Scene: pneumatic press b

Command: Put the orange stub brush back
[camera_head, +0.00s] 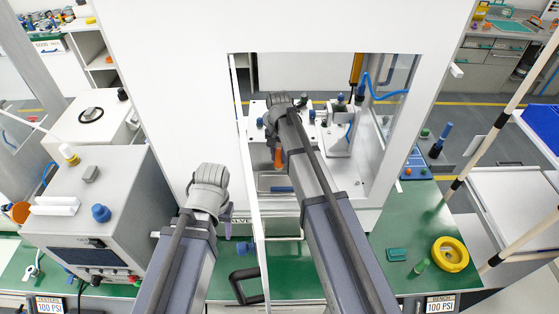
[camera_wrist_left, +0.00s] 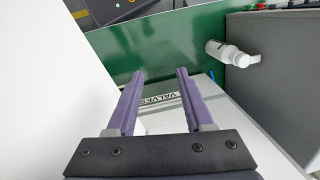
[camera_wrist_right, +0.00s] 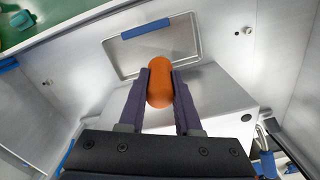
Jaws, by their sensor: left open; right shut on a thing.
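The orange stub brush (camera_wrist_right: 159,82) is between the fingers of my right gripper (camera_wrist_right: 160,75), which is shut on it. Only its smooth orange, rounded part shows in the right wrist view. In the head view the brush (camera_head: 278,158) shows inside the open white press enclosure, beside my right arm. A recessed metal panel with a blue bar (camera_wrist_right: 146,28) lies beyond the brush in the right wrist view. Whether they touch cannot be told. My left gripper (camera_wrist_left: 160,75) is open and empty, outside the enclosure, left of its opening.
The white enclosure (camera_head: 170,90) frames the opening around my right arm. A grey tester box (camera_head: 90,215) stands left. A yellow ring (camera_head: 450,254) and a small green block (camera_head: 397,254) lie on the green bench at right. A white bottle (camera_wrist_left: 228,53) shows in the left wrist view.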

